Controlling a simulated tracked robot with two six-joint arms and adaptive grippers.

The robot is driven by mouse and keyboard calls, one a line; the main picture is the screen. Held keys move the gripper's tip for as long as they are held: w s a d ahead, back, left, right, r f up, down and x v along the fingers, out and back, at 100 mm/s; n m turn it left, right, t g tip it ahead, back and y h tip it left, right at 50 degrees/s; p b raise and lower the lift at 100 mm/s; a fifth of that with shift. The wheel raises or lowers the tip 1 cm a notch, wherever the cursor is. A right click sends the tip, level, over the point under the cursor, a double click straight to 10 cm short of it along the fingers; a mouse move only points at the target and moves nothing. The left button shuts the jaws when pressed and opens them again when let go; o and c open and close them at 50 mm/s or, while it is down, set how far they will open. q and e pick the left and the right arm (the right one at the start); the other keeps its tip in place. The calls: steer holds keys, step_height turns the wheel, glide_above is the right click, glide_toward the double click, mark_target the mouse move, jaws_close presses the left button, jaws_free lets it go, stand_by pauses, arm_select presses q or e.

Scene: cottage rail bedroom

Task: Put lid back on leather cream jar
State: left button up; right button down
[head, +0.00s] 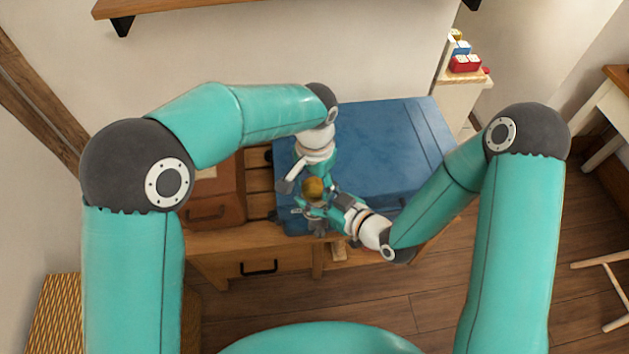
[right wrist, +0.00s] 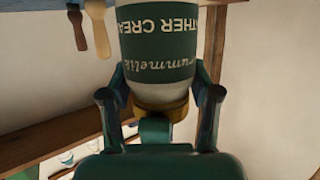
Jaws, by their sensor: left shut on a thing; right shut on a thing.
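The leather cream jar (right wrist: 155,45) is white with a green label and fills the upper middle of the right wrist view, its lettering upside down there. A gold-brown lid (right wrist: 160,110) shows at the jar's lower end in that view, at or against it; whether it is seated I cannot tell. From the head, the round lid (head: 313,187) shows between my grippers. My right gripper (right wrist: 160,75) has its fingers on both sides of the jar near the lid. My left gripper (head: 303,203) is shut close beside the lid; its fingertips are partly hidden.
A blue trunk (head: 385,135) lies behind my grippers on a wooden chest (head: 225,262) with drawers. A brown case (head: 212,195) stands to the left. A pale stand with red and blue items (head: 465,62) is at the back right. Open floor (head: 420,300) lies in front.

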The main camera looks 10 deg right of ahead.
arm_select(q)
steer(key=m, duration=0.3)
steer(key=o, duration=1.4)
steer(key=shift+r, duration=0.1)
step_height(320, 180, up, 12)
steer(key=shift+f, duration=0.15)
